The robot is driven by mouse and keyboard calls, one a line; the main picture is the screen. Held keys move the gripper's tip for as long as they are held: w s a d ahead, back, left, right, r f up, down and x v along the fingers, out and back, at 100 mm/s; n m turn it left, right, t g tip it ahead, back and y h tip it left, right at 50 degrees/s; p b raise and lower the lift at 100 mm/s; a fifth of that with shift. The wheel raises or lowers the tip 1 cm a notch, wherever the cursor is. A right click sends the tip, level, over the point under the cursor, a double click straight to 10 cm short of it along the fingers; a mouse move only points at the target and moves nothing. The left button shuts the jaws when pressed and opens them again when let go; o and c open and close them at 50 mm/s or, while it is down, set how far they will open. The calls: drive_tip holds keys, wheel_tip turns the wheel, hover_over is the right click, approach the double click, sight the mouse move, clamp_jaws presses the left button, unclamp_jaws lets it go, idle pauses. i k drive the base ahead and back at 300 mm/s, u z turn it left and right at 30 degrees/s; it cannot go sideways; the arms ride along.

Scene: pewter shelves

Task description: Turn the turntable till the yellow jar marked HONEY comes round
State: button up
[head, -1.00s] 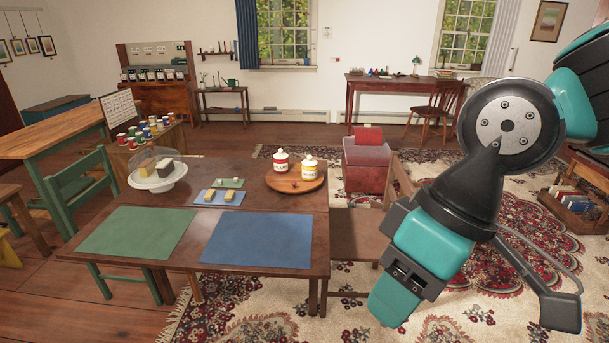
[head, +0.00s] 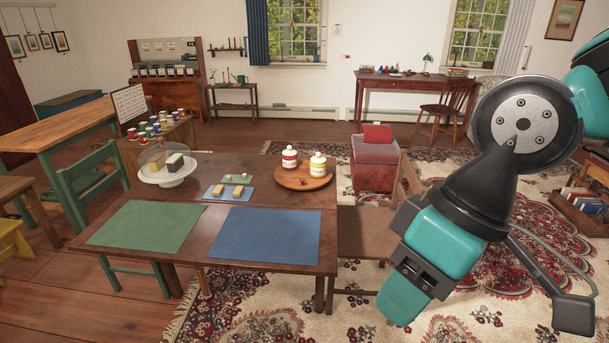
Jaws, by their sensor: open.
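The turntable (head: 290,182) is a round wooden disc at the back right of the brown table. A yellow jar (head: 317,167) with a pale lid and a pale label stands on its right side. A red jar (head: 289,159) with a white lid and a label stands to the left and slightly farther back. The lettering on both labels is too small to read. A small dark red thing lies near the turntable's front. My gripper (head: 485,312) is open and empty at the right, in front of the rug, well apart from the turntable.
The table carries a green mat (head: 148,223), a blue mat (head: 265,236), a white cake stand (head: 167,178) with a clear cover, and small boards with blocks. A brown chair (head: 363,232) stands at the table's right side. A red box (head: 375,165) stands behind.

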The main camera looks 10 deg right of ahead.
sight(303, 171)
drive_tip(key=u, duration=0.35)
drive_tip(key=i, duration=1.35)
drive_tip(key=z, duration=0.45)
